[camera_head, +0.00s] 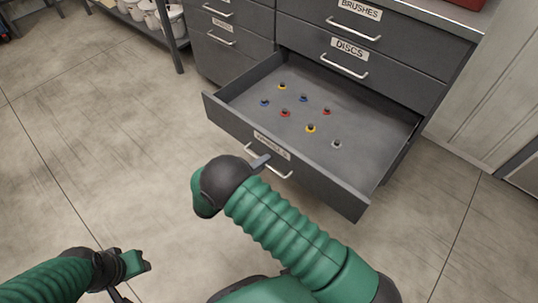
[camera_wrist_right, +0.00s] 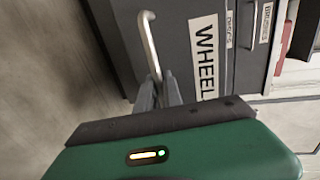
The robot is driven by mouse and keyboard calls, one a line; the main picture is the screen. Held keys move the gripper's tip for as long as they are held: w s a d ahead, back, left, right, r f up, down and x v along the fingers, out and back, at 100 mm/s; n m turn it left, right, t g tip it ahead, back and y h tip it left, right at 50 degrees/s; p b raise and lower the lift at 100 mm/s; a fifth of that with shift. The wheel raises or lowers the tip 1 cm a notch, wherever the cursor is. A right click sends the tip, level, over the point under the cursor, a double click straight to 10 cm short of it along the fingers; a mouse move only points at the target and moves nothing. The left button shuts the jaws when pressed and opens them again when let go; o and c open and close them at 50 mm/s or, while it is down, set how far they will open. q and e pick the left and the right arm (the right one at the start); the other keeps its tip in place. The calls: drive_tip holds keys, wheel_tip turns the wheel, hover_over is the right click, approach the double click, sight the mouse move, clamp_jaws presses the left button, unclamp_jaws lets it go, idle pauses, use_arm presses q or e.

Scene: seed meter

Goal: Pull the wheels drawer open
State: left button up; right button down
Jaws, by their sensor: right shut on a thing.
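The wheels drawer (camera_head: 350,188) is the grey bottom drawer and stands pulled out from the cabinet. Several small coloured parts, blue, red, yellow and grey, lie spread on its floor. Its front label (camera_wrist_right: 205,60) reads WHEEL in the right wrist view, with the end hidden. My right gripper (camera_head: 262,160) is at the drawer front, shut on the pale bar handle (camera_head: 281,173). The handle (camera_wrist_right: 149,45) also runs between the fingers in the right wrist view.
Closed drawers labelled DISCS (camera_head: 345,66) and BRUSHES (camera_head: 355,28) are above. Another drawer cabinet (camera_head: 235,60) stands to the left. A shelf with white buckets (camera_head: 150,14) is at the back left. The floor (camera_head: 120,150) left of the drawer is clear.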

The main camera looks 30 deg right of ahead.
drive_tip(key=shift+s+a+f, duration=0.2)
drive_tip(key=shift+s+a, duration=0.05)
drive_tip(key=c, duration=1.5)
unclamp_jaws()
drive_tip(key=shift+d, duration=0.1)
drive_tip(key=shift+w+r, duration=0.1)
